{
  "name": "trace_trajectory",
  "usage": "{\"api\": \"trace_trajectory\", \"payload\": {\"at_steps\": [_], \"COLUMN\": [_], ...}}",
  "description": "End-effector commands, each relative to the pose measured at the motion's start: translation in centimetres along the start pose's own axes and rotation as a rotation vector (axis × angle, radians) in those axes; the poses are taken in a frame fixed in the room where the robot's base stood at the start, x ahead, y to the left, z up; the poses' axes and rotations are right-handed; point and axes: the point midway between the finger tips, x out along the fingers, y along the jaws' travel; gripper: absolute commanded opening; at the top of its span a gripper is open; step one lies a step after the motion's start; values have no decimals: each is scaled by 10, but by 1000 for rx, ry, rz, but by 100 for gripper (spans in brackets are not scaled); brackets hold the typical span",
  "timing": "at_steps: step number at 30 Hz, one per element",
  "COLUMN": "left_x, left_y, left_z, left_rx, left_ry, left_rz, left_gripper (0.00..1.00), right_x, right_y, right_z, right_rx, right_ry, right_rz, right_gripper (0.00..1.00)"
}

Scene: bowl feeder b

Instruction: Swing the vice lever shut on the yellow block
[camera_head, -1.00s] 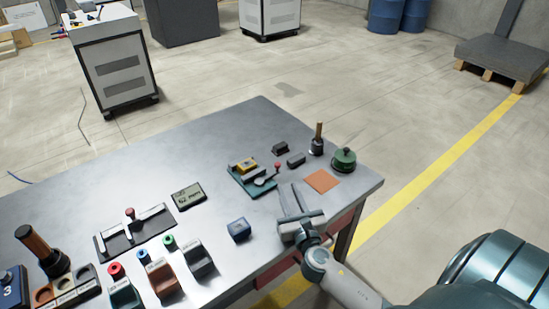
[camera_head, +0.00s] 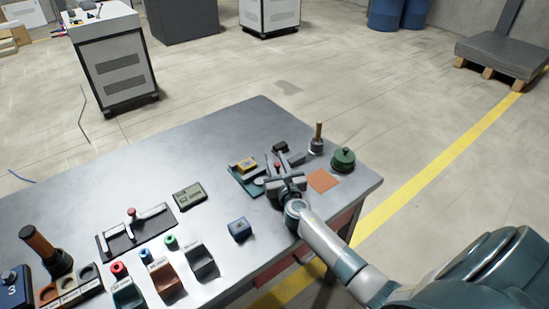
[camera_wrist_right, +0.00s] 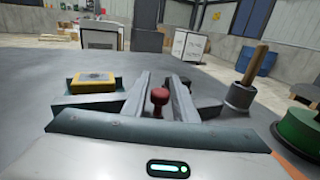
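The yellow block (camera_head: 246,163) sits in the small vice (camera_head: 238,176), which has a green base, on the metal bench. The block also shows left of my fingers in the right wrist view (camera_wrist_right: 94,84). The vice lever's red knob (camera_head: 277,165) stands between the two fingers of my right gripper (camera_head: 278,162). In the right wrist view the red knob (camera_wrist_right: 160,97) is between the parted fingers (camera_wrist_right: 161,86), nearer the left one. I cannot tell whether they touch. The lever's arm is largely hidden by my gripper. My left gripper is out of view.
Dark blocks (camera_head: 280,147), a wooden-handled tool (camera_head: 317,140) and a green round item (camera_head: 343,160) stand behind and right of my gripper. An orange pad (camera_head: 322,180) lies beside it.

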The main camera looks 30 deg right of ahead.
Motion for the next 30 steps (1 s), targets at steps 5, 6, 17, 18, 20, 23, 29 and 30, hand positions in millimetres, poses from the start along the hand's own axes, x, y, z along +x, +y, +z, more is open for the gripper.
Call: {"api": "trace_trajectory", "payload": {"at_steps": [5, 6, 17, 18, 20, 23, 29, 30], "left_x": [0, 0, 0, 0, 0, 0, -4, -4], "left_y": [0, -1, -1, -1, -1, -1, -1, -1], "left_z": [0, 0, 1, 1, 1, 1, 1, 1], "left_rx": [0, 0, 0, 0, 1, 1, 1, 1], "left_ry": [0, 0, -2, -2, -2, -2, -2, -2], "left_rz": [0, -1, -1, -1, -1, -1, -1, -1], "left_gripper": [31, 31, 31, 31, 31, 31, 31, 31], "right_x": [10, 10, 10, 10, 10, 10, 4, 1], "right_y": [0, 0, 0, 0, 0, 0, -4, -5], "right_z": [0, 0, 0, 0, 0, 0, 0, 0], "right_rx": [0, 0, 0, 0, 0, 1, 3, 5], "right_ry": [0, 0, 0, 1, 0, 1, 1, 2], "right_rz": [1, 1, 1, 1, 1, -5, -88, -117], "right_gripper": [26, 26, 4, 0, 0, 0, 0, 0]}}
